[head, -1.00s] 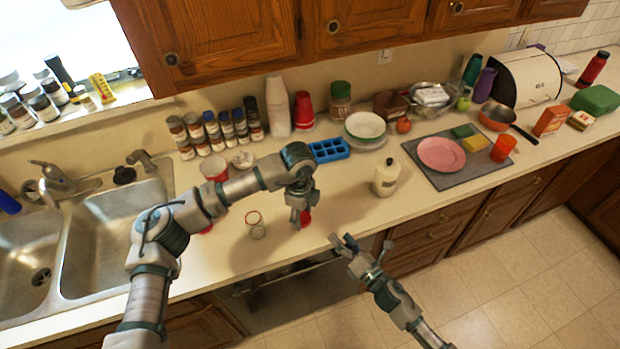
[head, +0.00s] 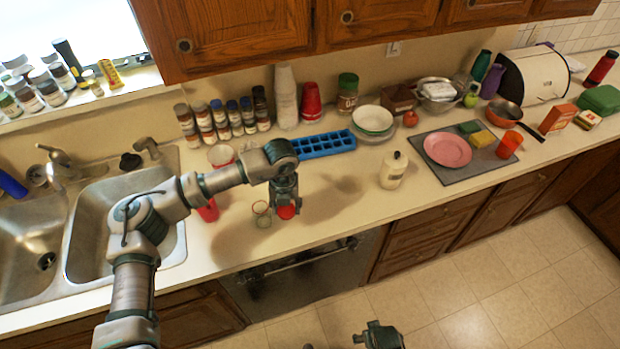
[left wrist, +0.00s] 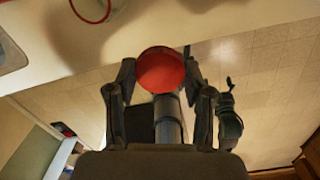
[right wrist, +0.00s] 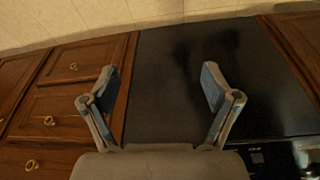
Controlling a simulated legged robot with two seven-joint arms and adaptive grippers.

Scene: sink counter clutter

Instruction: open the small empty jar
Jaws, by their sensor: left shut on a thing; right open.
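The small clear glass jar (head: 261,213) stands on the counter, and its upper rim looks open. In the left wrist view a red ring, probably its rim (left wrist: 90,8), shows at the top edge. My left gripper (head: 285,203) is just right of the jar and shut on a round red lid (head: 285,212). The lid also shows between the fingertips in the left wrist view (left wrist: 161,70). Lid and jar look apart; the lid's underside is hidden. My right gripper (head: 382,336) is low, off the counter; its fingers (right wrist: 160,90) are open and empty.
A red cup (head: 208,211) stands left of the jar, near the sink (head: 120,225). A blue ice tray (head: 325,145) and spice jars (head: 215,122) stand behind. A cream bottle (head: 393,170) is to the right. The counter between lid and bottle is clear.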

